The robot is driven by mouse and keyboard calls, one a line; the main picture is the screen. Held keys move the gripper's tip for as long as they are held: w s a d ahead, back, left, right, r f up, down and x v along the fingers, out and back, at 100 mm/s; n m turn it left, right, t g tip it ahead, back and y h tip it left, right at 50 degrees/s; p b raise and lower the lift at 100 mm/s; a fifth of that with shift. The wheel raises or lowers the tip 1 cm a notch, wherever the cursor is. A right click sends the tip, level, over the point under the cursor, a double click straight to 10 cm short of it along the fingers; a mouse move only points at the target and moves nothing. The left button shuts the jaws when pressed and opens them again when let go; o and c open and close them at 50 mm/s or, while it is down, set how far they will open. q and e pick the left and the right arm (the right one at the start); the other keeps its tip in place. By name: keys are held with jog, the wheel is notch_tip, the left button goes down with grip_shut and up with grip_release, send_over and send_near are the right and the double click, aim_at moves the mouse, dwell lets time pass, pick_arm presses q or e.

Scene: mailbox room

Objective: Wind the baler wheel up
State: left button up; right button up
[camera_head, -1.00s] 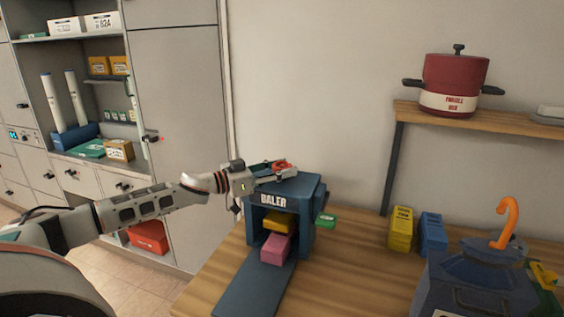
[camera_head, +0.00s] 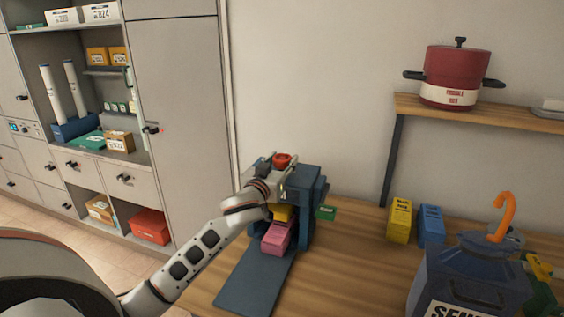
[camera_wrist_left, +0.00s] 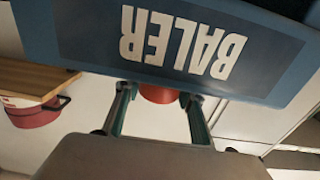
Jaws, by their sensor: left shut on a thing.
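The blue baler (camera_head: 304,180) stands on the wooden table, with a yellow block (camera_head: 282,212) and a pink block (camera_head: 276,237) at its front opening. The red wheel (camera_head: 282,160) is on top of the baler. My left gripper (camera_head: 282,167) reaches over the top from the front and is shut on the wheel. In the left wrist view, the red wheel (camera_wrist_left: 158,95) shows between the two fingers (camera_wrist_left: 158,100), below the BALER lettering; much of it is hidden. My left wrist covers part of the baler's front. My right gripper is not in view.
A dark blue ramp (camera_head: 255,280) slopes from the baler's mouth. A green tag (camera_head: 326,212) sticks out at its right. Yellow (camera_head: 399,221) and blue (camera_head: 431,226) boxes and a blue machine with an orange hook (camera_head: 502,216) stand to the right. A red pot (camera_head: 456,72) sits on a shelf.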

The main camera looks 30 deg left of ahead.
pick_arm(q)
jog(key=n+g+y+b, duration=0.1)
jog(key=n+y, duration=0.1)
jog(key=y, duration=0.1)
jog(key=shift+n+g+y+b, duration=0.4)
jog(key=shift+n+y+b, duration=0.25)
jog(key=shift+y, duration=0.25)
jog(key=shift+n+g+y+b, duration=0.25)
jog(key=shift+g+y+b, duration=0.05)
jog(key=shift+y+b, duration=0.1)
jog(key=shift+n+b, duration=0.3)
jog(key=shift+n+g+y+b, duration=0.5)
jog(key=shift+g+y+b, duration=0.2)
jog(key=shift+y+b, duration=0.25)
jog(key=shift+r+n+g+y, duration=0.15)
jog(key=shift+n+g+y, duration=0.15)
jog(key=shift+y, duration=0.05)
jog(key=shift+b, duration=0.3)
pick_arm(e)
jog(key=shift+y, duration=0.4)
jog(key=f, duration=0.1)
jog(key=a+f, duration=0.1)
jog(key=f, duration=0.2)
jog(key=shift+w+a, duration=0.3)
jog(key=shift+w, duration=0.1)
pick_arm(q)
jog(key=shift+r, duration=0.1)
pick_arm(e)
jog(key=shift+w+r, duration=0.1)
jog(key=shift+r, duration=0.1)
